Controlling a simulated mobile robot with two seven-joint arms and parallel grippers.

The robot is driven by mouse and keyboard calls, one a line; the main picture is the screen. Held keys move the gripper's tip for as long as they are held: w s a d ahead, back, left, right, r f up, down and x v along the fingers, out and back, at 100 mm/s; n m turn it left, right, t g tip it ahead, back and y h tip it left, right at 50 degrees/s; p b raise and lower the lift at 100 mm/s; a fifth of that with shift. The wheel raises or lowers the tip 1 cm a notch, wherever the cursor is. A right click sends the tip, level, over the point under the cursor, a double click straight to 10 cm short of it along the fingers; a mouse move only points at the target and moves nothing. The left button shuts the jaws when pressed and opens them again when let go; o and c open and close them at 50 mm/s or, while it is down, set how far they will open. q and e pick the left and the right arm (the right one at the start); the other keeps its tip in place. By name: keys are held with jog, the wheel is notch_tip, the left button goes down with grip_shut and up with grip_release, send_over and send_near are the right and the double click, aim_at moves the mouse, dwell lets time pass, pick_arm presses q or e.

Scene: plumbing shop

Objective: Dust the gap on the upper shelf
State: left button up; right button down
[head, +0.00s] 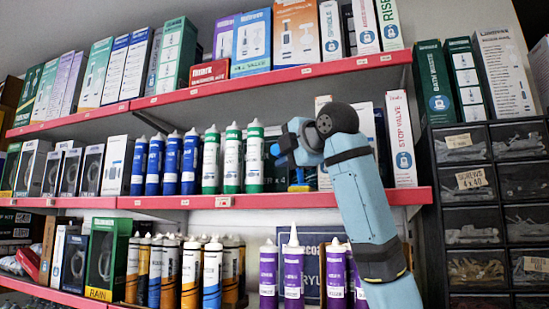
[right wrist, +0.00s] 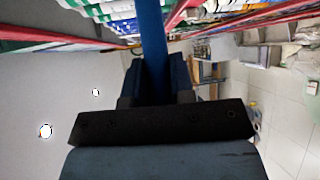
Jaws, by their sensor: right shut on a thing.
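My right gripper (head: 280,153) reaches to the middle red-edged shelf (head: 270,202) in the head view, beside the green-capped white tubes (head: 232,160). In the right wrist view, my right gripper (right wrist: 157,80) is shut on a straight blue handle (right wrist: 153,35), which runs away from the fingers. The handle's far end is not clear there. A small blue and yellow piece (head: 300,187) shows below the gripper in the head view, close to the shelf surface. I cannot tell whether it touches. My arm hides much of the space between the tubes and the STOP VALVE box (head: 401,140). My left gripper is not in view.
Blue tubes (head: 172,163) stand left of the green-capped ones. The top red-edged shelf (head: 290,75) carries boxes in a row. Purple cartridges (head: 292,270) stand below. A dark drawer cabinet (head: 470,235) stands at the right.

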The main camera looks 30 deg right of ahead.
jog(key=shift+w+d+p, duration=0.3)
jog(key=shift+w+d, duration=0.15)
jog(key=shift+d, duration=0.2)
jog(key=shift+w+d, duration=0.25)
jog(key=shift+d, duration=0.05)
jog(key=shift+w+d, duration=0.4)
jog(key=shift+w, duration=0.05)
notch_tip(320, 180, up, 2)
jog(key=shift+d+r, duration=0.1)
jog(key=shift+s+a, duration=0.95)
jog(key=shift+a, duration=0.25)
jog(key=shift+s+a+b, duration=0.45)
jog(key=shift+s+a, duration=0.6)
jog(key=shift+a, duration=0.15)
jog(key=shift+s+a, duration=0.45)
jog(key=shift+a, duration=0.1)
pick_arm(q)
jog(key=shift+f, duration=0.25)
pick_arm(e)
jog(key=s+a, duration=0.3)
jog(key=a, duration=0.1)
jog(key=shift+s+a, duration=0.2)
jog(key=shift+s, duration=0.15)
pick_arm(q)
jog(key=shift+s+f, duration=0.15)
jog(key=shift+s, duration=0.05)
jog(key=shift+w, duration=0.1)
